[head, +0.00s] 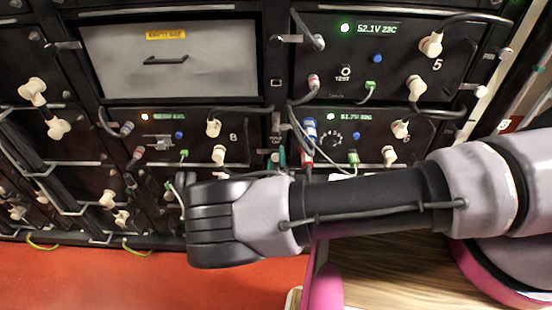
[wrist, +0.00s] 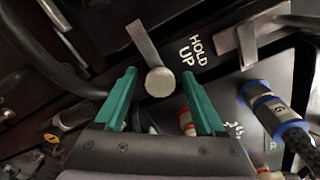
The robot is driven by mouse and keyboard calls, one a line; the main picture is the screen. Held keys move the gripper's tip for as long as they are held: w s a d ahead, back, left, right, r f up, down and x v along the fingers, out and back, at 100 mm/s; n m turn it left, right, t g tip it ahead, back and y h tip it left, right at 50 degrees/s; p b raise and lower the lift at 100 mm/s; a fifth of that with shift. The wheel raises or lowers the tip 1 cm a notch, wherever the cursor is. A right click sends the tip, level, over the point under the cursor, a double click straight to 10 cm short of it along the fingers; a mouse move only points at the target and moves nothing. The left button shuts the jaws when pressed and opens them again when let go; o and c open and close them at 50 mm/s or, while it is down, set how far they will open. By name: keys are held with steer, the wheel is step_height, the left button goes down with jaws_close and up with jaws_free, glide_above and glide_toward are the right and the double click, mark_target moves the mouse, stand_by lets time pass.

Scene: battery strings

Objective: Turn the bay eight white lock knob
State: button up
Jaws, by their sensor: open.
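The bay eight unit (head: 170,125) is in the head view, below the grey panel, marked 8 at its right end. In the wrist view a round, cream-white knob (wrist: 160,82) with a flat metal lever running up and left from it faces me. It looks like the lock knob, though I cannot read its bay there. My gripper (wrist: 159,77) is open, its teal fingers on either side of the knob; I cannot tell whether they touch it. In the head view my arm hides most of the gripper; a little teal (head: 281,157) shows at the right of bay eight.
A HOLD UP label (wrist: 193,50) is right of the knob. A blue-ringed cable plug (wrist: 272,112) is close to the right finger. Black cables hang around. Bay five (head: 400,60) is above right, and an EMPTY BAY panel (head: 170,75) is above bay eight.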

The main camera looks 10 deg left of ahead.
steer(key=v, duration=1)
steer(key=shift+s, duration=0.25)
steer(key=shift+d, duration=0.1)
